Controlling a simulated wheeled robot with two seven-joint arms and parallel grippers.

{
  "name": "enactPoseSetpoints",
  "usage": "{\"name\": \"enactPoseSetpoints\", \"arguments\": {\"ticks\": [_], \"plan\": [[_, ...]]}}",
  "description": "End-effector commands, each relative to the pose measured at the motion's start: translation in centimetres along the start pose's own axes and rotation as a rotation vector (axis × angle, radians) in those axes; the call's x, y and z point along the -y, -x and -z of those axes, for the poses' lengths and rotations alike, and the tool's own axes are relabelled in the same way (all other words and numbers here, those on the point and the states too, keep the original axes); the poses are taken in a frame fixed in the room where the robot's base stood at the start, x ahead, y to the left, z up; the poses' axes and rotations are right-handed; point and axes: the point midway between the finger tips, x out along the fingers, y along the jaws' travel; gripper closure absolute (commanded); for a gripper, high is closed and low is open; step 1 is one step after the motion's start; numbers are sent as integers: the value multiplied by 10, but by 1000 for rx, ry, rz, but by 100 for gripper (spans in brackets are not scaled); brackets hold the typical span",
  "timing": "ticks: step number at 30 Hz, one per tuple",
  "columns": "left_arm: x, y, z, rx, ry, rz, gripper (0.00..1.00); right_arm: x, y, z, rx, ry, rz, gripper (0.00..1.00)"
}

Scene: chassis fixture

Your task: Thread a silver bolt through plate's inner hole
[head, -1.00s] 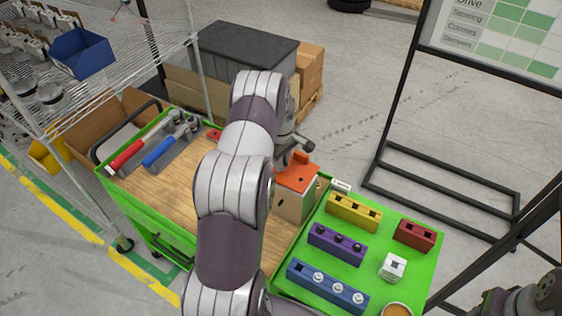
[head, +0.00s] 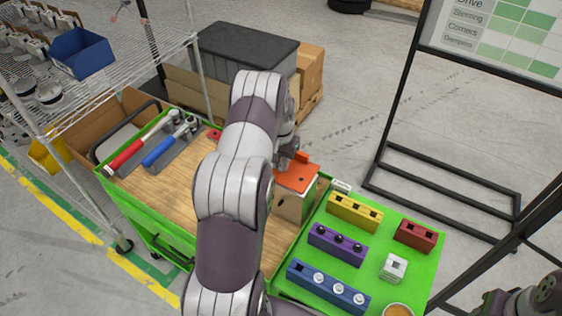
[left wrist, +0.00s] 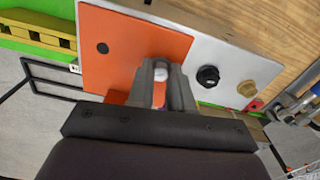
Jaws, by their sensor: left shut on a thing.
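The orange plate (head: 298,178) lies on top of a box-shaped fixture (head: 290,206); one dark round hole shows in it. In the left wrist view the orange plate (left wrist: 130,35) has this hole at its far left. My left gripper (head: 292,158) is at the plate's far edge. Its fingers (left wrist: 161,88) are shut on a silver bolt (left wrist: 160,71), over the plate's right part in the wrist view. The bolt's tip and any inner hole beneath are hidden by the fingers. My right arm shows only in the lower right corner; its gripper (head: 520,303) is unclear.
Purple (head: 337,244), yellow (head: 354,212) and red (head: 415,235) blocks stand on the green mat (head: 390,293). Black (left wrist: 208,76) and gold (left wrist: 246,88) bolt heads sit beside the plate.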

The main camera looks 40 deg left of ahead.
Motion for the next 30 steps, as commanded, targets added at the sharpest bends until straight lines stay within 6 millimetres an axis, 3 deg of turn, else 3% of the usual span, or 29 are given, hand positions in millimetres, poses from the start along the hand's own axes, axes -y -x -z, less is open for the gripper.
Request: {"name": "enactPoseSetpoints", "arguments": {"ticks": [7, 18, 21, 29, 30], "plan": [[-2, -8, -6, 20, -80, -6, 100, 0, -2, 0, 0, 0, 0, 57], [-1, -12, -6, 18, -1088, -17, 100, 0, -7, -1, 0, 0, 0, 57], [-1, -12, -6, 17, -1249, -19, 100, 0, -8, -1, 0, 0, 0, 57], [-1, -12, -6, 18, -1299, -20, 100, 0, -8, -1, 0, 0, 0, 57], [-1, -12, -6, 18, -1298, -20, 67, 0, -8, -1, 0, 0, 0, 57]]}}
